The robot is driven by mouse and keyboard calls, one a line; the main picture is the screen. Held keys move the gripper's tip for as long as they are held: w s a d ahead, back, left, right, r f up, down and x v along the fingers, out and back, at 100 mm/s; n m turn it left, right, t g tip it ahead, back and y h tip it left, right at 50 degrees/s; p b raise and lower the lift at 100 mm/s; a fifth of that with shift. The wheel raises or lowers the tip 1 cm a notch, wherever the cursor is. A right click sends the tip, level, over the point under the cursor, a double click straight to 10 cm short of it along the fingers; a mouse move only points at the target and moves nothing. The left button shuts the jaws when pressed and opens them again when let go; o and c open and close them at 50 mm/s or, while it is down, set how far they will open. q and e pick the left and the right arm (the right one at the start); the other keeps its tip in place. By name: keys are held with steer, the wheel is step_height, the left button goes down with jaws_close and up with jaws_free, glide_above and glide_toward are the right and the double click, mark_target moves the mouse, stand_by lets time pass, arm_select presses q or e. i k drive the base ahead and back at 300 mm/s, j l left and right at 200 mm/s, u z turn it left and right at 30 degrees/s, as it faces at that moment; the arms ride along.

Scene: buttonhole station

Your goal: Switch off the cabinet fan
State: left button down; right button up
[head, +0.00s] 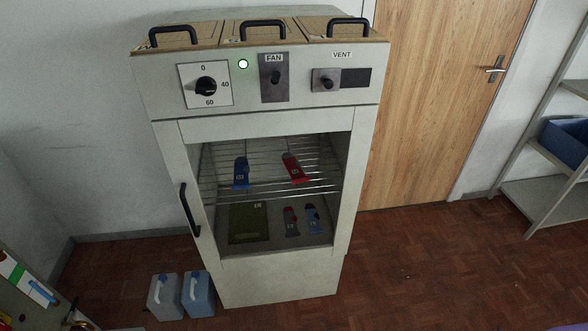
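The cabinet (172,200) stands against the wall in the middle of the head view. On its upper front panel is a plate labelled FAN with a dark toggle switch (275,77). I cannot tell for certain which way the toggle points. A small lamp (243,64) to the left of the plate glows white-green. Left of it is a round timer dial (206,85) marked 0, 40 and 60. To the right is a VENT slider knob (327,84). Neither of my grippers shows in the view.
A door handle (183,205) runs down the cabinet's left front. Blue and red tubes lie on a wire rack (325,183) inside. Two jugs (198,293) stand on the floor at left. A wooden door (440,110) and shelving (548,205) are at right.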

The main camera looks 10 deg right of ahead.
mark_target(277, 75)
steer(key=i+j+z, duration=0.15)
steer(key=i, duration=0.2)
steer(key=i+j+z, duration=0.2)
steer(key=i, duration=0.2)
steer(key=i+j+z, duration=0.15)
steer(key=i, duration=0.2)
steer(key=l+z, duration=0.1)
steer(key=j, duration=0.15)
